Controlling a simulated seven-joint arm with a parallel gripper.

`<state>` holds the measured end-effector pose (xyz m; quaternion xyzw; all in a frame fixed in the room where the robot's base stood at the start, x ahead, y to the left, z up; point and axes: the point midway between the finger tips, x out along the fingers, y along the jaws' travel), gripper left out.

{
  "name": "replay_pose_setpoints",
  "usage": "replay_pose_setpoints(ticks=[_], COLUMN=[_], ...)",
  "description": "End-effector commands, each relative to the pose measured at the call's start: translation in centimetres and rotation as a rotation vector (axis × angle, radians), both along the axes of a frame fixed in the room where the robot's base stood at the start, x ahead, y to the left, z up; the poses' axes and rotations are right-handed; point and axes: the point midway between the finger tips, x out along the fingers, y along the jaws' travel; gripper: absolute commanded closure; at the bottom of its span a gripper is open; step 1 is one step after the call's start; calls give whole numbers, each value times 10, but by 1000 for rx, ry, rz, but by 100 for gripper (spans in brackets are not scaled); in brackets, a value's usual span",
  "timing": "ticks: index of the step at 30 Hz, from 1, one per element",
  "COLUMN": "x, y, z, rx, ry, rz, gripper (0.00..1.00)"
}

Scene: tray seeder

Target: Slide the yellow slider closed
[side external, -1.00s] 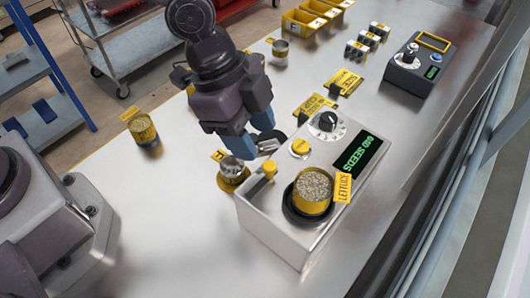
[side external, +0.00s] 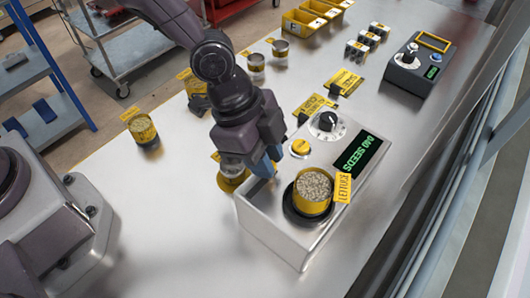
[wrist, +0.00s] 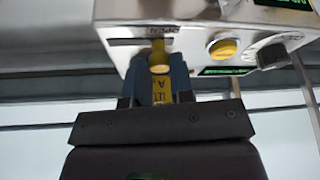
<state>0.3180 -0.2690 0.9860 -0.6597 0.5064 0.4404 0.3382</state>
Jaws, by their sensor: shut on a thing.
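The silver seeder (side external: 285,235) stands on the steel table. Its yellow slider (wrist: 158,52) shows in the wrist view, between my blue fingertips, at a dark slot with small lettering. My gripper (side external: 266,164) reaches down over the left end of the seeder's top and is shut on the slider; it also shows in the wrist view (wrist: 156,76). In the side view my gripper hides the slider, so its exact place along the slot is hard to tell.
A cup of seeds (side external: 314,188) with a lettuce tag sits on the seeder, close to my fingers. A yellow button (side external: 300,147), a dark dial (side external: 327,122) and a green display (side external: 361,150) are nearby. Another tin (side external: 143,130) stands left on the table.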

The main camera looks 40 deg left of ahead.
Motion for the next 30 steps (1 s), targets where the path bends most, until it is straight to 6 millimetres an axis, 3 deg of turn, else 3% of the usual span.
replay_pose_setpoints(ticks=[2,9,19,20,22,23,30], x=[-2,-35,-42,-42,-42,-42,-40], y=[0,0,0,0,0,0,0], z=[0,0,0,0,0,0,0], rx=[1,2,4,4,4,4,2], ry=[0,-1,5,5,5,5,2], rz=[-1,-3,-4,-4,-4,-4,-2], gripper=[100,100,100,71,55,52,52])
